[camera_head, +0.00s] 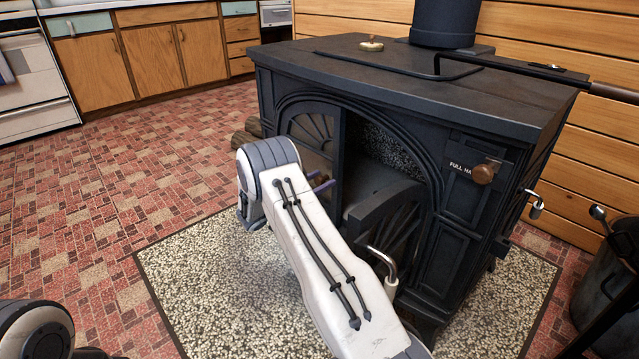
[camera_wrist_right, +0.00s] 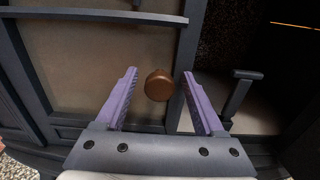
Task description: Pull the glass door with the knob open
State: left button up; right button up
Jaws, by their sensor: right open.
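The black stove (camera_head: 440,110) stands on a speckled mat. Its left glass door (camera_head: 310,130) looks shut, and it fills the left of the right wrist view (camera_wrist_right: 95,65). My right arm hides the lower part of this door in the head view. My left gripper is out of view.
The stove's other door (camera_head: 385,225) stands swung outward, with a metal handle (camera_head: 386,262), beside my right arm. A dark bucket (camera_head: 610,285) stands at the right. Logs (camera_head: 245,136) lie left of the stove. The tiled floor at left is clear.

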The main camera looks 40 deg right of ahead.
grip_shut()
dwell(1.4)
